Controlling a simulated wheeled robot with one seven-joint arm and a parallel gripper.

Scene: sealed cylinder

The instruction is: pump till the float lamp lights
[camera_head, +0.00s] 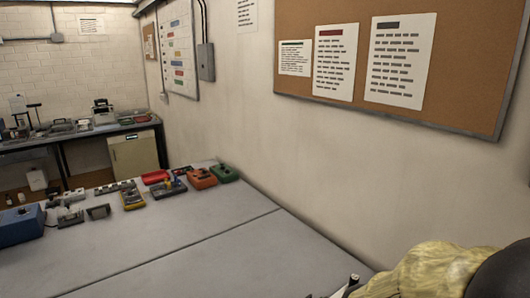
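I cannot make out a pump, a sealed cylinder or a float lamp in the head view. My gripper is not in view. A crumpled yellowish shape (432,272) sits at the bottom right corner, with a dark rounded shape beside it, cut off by the frame edge. I cannot tell what either is. A small pale item with a dark tip (353,281) shows just left of the yellowish shape, mostly out of frame.
A grey table (170,240) is clear in front. At its far end are a blue box (20,226), a yellow meter (132,199), a red tray (155,177), an orange box (201,178) and a green box (224,174). A wall with a corkboard (455,25) bounds the right.

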